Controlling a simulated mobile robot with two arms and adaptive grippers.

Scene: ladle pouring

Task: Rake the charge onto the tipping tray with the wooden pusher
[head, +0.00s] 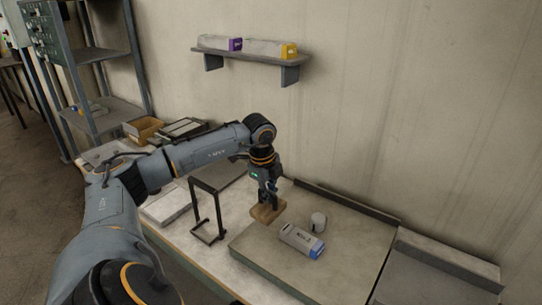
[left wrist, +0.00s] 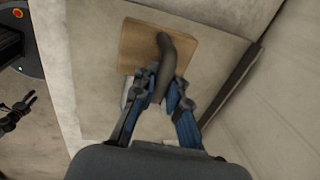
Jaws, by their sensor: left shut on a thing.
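My left gripper (head: 268,190) is shut on the dark curved handle (left wrist: 178,62) of the wooden pusher. The pusher's flat wooden block (head: 266,213) is low over the grey work surface (head: 350,260), at its back left; I cannot tell whether it touches. It also shows as a square board (left wrist: 142,45) in the left wrist view. To its right lie a pale bar with a blue end (head: 300,241) and a short white cylinder (head: 318,222), both apart from the block. Which surface is the tipping tray is unclear. What looks like my right gripper (left wrist: 14,114) shows small at the left wrist view's left edge.
A black metal frame (head: 206,212) stands left of the pusher. A grey tray-like surface with a raised back (head: 425,275) is at the right. A wall shelf (head: 250,56) holds two boxes above. A brown bin (head: 143,129) is at the back left.

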